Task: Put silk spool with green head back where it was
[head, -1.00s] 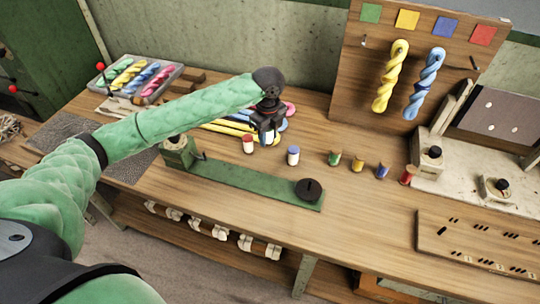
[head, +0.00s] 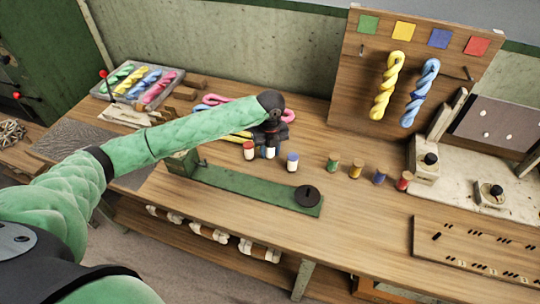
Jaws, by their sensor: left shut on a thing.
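My left gripper (head: 270,143) is shut on a pale spool (head: 268,154), whose lower part shows below the jaws. The spool's head is hidden by the jaws, so I cannot see its colour. It is upright, between a white spool with a red head (head: 249,151) on its left and a white spool with a blue head (head: 293,161) on its right. I cannot tell whether its base touches the table. My right gripper is not in view.
Green (head: 333,164), yellow (head: 356,170), blue (head: 380,176) and red (head: 404,181) spools stand in a row to the right. A green winding board (head: 250,187) lies in front. Coloured skeins (head: 236,135) lie behind the gripper. A skein tray (head: 172,88) sits at the back left.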

